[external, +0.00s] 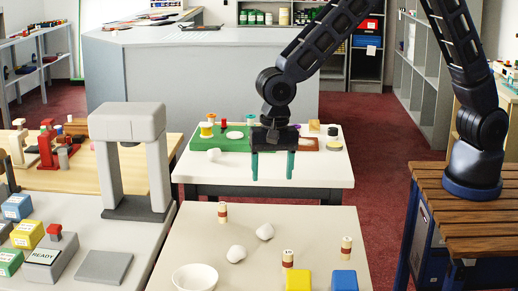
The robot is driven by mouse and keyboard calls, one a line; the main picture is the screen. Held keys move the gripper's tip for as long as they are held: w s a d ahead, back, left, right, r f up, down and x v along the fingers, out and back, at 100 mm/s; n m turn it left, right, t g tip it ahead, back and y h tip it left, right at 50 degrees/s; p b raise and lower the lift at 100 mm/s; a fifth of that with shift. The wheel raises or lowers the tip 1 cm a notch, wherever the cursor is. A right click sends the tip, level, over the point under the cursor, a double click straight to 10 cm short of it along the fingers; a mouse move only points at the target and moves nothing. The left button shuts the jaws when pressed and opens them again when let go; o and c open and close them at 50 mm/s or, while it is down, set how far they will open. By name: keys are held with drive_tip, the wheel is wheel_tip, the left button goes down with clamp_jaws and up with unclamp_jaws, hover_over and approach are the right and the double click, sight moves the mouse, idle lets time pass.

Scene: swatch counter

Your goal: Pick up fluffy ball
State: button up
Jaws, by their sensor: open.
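My gripper (273,178) hangs in the air with its two teal fingers apart and pointing down, nothing between them. Two small white rounded lumps lie on the near white table: one (265,231) nearer the middle, one (236,254) to its lower left. A third small white lump (214,155) rests on the table behind, at the front edge of a green mat (216,144). Their texture is too small to tell which is the fluffy ball. My gripper appears above and behind the two near lumps, touching neither.
On the near table (320,222) are a white bowl (195,278), several small labelled cylinders, a yellow block (298,280) and a blue block (344,280). A grey arch-shaped machine (105,160) stands on the left counter. The near table's right side is mostly clear.

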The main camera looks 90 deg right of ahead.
drive_tip(key=m, duration=0.1)
hover_over(265, 225)
wheel_tip(265, 225, down, 5)
drive_tip(key=shift+r, duration=0.1)
wheel_tip(265, 225, down, 11)
drive_tip(key=shift+r, duration=0.15)
drive_tip(key=c, duration=1)
